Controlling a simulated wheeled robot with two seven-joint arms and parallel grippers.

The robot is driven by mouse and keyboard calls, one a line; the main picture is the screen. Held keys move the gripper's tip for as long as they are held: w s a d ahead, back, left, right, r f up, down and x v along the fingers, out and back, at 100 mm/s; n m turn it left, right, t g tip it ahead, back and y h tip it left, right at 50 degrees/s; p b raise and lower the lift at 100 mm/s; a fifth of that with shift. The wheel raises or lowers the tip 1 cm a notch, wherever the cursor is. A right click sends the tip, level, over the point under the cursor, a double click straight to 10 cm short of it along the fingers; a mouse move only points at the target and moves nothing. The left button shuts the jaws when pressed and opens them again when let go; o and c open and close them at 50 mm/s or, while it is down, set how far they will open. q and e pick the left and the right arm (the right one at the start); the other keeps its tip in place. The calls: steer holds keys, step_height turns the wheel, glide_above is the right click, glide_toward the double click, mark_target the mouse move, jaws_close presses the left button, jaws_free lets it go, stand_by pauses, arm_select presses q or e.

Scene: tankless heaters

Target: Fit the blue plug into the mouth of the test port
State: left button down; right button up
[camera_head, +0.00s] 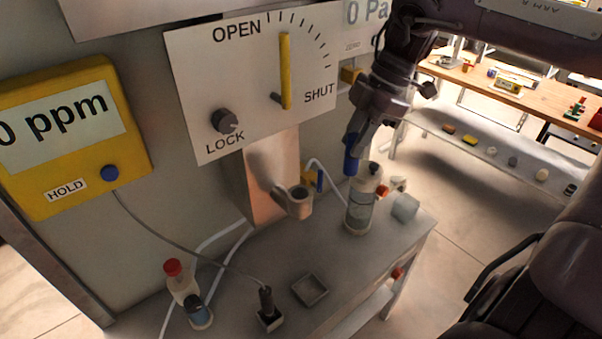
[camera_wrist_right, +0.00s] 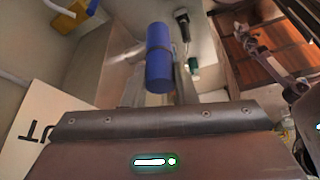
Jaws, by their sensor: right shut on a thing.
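The blue plug (camera_head: 351,160) hangs from my right gripper (camera_head: 358,138), which is shut on it. The plug points down and is slightly tilted. What looks like the test port is a short round pipe (camera_head: 300,205) with an open mouth facing up, on the copper-coloured housing under the panel. The plug is above and to the right of this mouth, apart from it. My left gripper is not in view.
A red-capped bottle (camera_head: 180,280), a small square tray (camera_head: 310,289) and a probe in a holder (camera_head: 267,305) stand nearer. The LOCK knob (camera_head: 225,120) and yellow lever (camera_head: 286,70) stick out from the panel.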

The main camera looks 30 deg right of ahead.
steer(key=w+a+p, duration=0.3)
steer(key=w+a, duration=0.1)
steer(key=a, duration=0.6)
steer(key=f+p, duration=0.1)
steer(key=f, duration=0.2)
steer(key=f+p, duration=0.2)
steer(key=f, duration=0.1)
steer(key=shift+s+f, duration=0.2)
steer(key=shift+f, duration=0.05)
steer(key=shift+a+f, duration=0.1)
steer(key=shift+f, duration=0.25)
steer(key=shift+f, duration=0.15)
steer(key=o, duration=1)
